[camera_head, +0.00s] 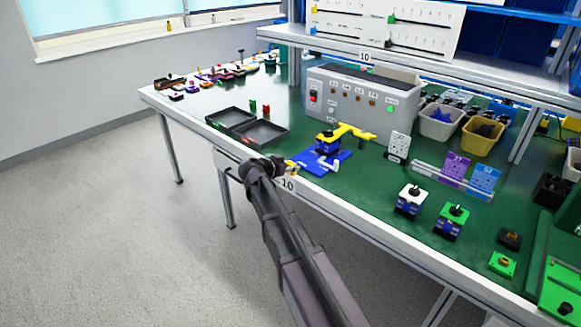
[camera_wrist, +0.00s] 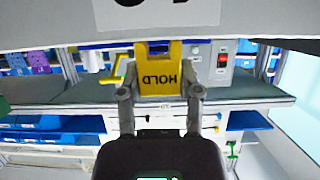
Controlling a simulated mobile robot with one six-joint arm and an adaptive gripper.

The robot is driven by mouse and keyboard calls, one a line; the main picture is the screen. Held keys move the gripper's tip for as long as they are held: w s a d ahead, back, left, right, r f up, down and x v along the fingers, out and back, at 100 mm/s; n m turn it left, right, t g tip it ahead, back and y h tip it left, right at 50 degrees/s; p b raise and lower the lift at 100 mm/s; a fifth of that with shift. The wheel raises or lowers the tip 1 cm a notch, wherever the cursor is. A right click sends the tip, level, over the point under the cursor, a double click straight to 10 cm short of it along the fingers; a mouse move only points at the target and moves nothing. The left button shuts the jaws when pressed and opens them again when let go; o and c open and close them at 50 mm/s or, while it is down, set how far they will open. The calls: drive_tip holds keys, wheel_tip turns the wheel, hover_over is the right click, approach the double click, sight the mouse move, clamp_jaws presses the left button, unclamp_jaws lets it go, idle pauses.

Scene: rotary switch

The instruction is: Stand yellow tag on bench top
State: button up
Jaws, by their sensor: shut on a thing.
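The yellow tag (camera_wrist: 158,72) is between the two fingers of my gripper (camera_wrist: 160,93) in the wrist view. It bears the word HOLD, upside down in that picture. In the camera_head view my gripper (camera_head: 280,168) is at the front edge of the bench, left of the 10 label, with a little yellow showing at its tip. The green bench top (camera_head: 375,203) lies just beyond it. I cannot tell whether the tag touches the bench.
A blue base with a yellow-armed rotary switch (camera_head: 327,143) stands just behind my gripper. Black trays (camera_head: 262,133) lie to the left. A grey control box (camera_head: 345,108) stands behind. White and green switch blocks (camera_head: 410,200) stand to the right, with bare green top before them.

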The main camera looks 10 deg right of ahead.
drive_tip(key=o, duration=0.9)
drive_tip(key=shift+c, duration=0.2)
drive_tip(key=shift+r+p, duration=0.2)
drive_tip(key=shift+p, duration=0.1)
drive_tip(key=p+v, duration=0.4)
drive_tip(key=v, duration=0.8)
drive_tip(key=shift+d+f, duration=0.1)
